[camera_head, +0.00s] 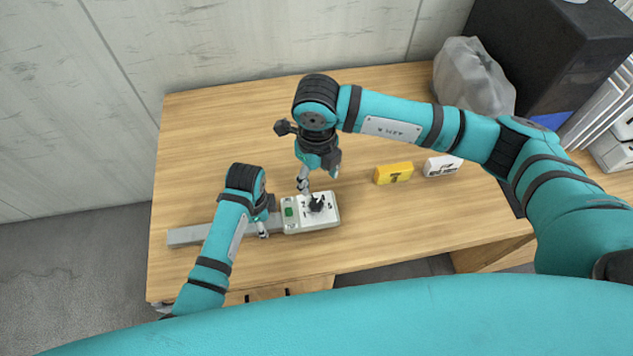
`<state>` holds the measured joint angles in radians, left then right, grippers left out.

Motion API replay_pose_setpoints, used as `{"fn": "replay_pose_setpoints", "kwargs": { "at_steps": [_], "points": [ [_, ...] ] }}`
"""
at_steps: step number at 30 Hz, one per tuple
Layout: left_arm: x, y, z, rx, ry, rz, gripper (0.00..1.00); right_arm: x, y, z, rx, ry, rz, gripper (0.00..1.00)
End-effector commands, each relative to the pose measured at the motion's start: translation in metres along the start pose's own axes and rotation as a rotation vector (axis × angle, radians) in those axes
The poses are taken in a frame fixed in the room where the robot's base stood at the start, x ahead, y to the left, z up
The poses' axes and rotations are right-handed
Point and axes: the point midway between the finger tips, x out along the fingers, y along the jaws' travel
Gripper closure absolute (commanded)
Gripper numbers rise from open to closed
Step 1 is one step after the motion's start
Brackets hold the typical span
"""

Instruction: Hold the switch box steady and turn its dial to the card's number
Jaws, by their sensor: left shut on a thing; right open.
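The switch box (329,219) is pale grey, with a green patch and a black dial (316,204) on top, near the middle of the table. A long grey bar (190,236) runs left from it. My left gripper (266,222) is shut on this bar beside the box's left end. My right gripper (318,178) is open and empty, above and behind the box, pointing down near the dial. The dial's setting is not readable.
A white block with dark marks (443,165) stands right of the yellow card. A grey bag (473,77) and a black cabinet (545,60) are at the back right. The wooden table (215,130) is clear at its back left and front right.

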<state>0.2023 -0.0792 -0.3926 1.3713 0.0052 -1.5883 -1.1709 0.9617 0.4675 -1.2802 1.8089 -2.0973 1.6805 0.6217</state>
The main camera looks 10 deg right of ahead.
Motion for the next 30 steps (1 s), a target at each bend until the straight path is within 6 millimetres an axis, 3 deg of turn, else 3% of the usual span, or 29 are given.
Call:
{"fn": "replay_pose_setpoints", "kwargs": {
  "at_steps": [12,13,18,30],
  "points": [
    [0.0003,0.0004,0.0007,0.000,-0.002,0.002,1.00,-0.0033,0.0000,0.0001,0.000,0.000,0.000,0.43],
    [0.0003,0.0004,0.0007,0.000,-0.002,0.002,0.54,-0.0033,0.0000,0.0001,0.000,0.000,0.000,0.43],
    [0.0002,0.0003,0.0004,0.000,-0.001,0.001,0.32,-0.0031,0.0001,0.0001,0.000,0.000,0.000,0.43],
    [-0.0092,-0.0007,0.0000,0.000,0.000,-0.001,0.31,-0.0031,0.0002,0.0002,0.000,0.000,0.001,0.43]
  ]
}}
